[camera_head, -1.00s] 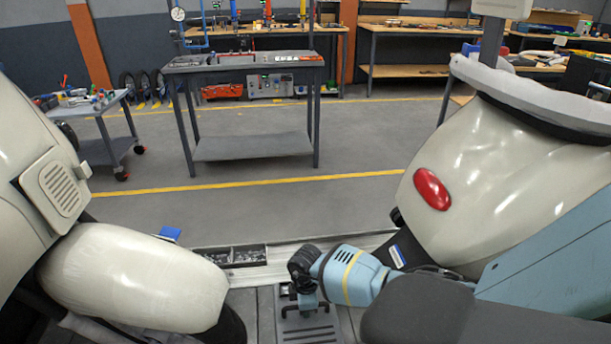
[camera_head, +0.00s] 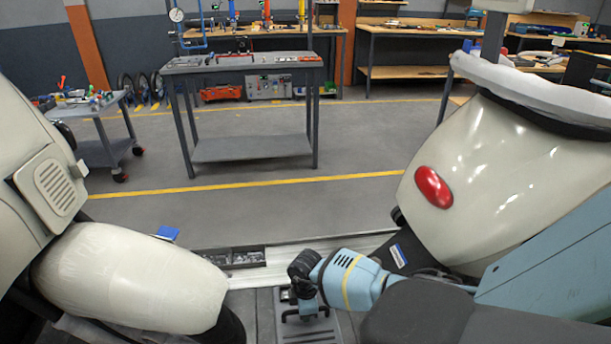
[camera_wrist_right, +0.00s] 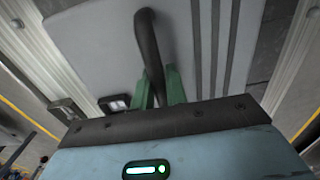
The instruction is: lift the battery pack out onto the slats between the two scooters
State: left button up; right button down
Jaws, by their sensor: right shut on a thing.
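The battery pack (camera_head: 322,334) is a flat grey box with dark ribs and a black handle, at the bottom middle of the head view between the two cream scooters. My right gripper (camera_head: 304,293) is over it. In the right wrist view the green fingers (camera_wrist_right: 160,92) are shut on the handle (camera_wrist_right: 148,45) of the pack (camera_wrist_right: 95,50). The left scooter (camera_head: 130,275) and right scooter (camera_head: 480,170) stand on either side. The dark slats (camera_head: 262,310) show beside the pack; I cannot tell whether it touches them. My left gripper is not in view.
A pale conveyor rail (camera_head: 300,253) runs behind the pack, with a dark parts tray (camera_head: 238,257) along it. A workbench (camera_head: 245,65) and a tool cart (camera_head: 100,125) stand farther back across open floor.

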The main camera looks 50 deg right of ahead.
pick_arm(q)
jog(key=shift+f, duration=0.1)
pick_arm(e)
jog(key=shift+w+f, duration=0.15)
jog(key=c, duration=1.3)
grip_release()
jog(key=shift+s+f, duration=0.15)
jog(key=shift+s, duration=0.1)
jog(key=shift+w+r, duration=0.1)
jog(key=shift+r, duration=0.15)
jog(key=r+p, duration=0.2)
jog(key=r, duration=0.1)
jog(key=r+p, duration=0.3)
jog(key=shift+w+r, duration=0.2)
jog(key=shift+r, duration=0.15)
jog(key=shift+s+r+p, duration=0.1)
jog(key=shift+r+p, duration=0.4)
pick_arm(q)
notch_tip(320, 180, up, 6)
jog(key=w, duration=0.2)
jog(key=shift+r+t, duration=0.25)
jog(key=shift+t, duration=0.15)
pick_arm(e)
jog(key=shift+s+f, duration=0.1)
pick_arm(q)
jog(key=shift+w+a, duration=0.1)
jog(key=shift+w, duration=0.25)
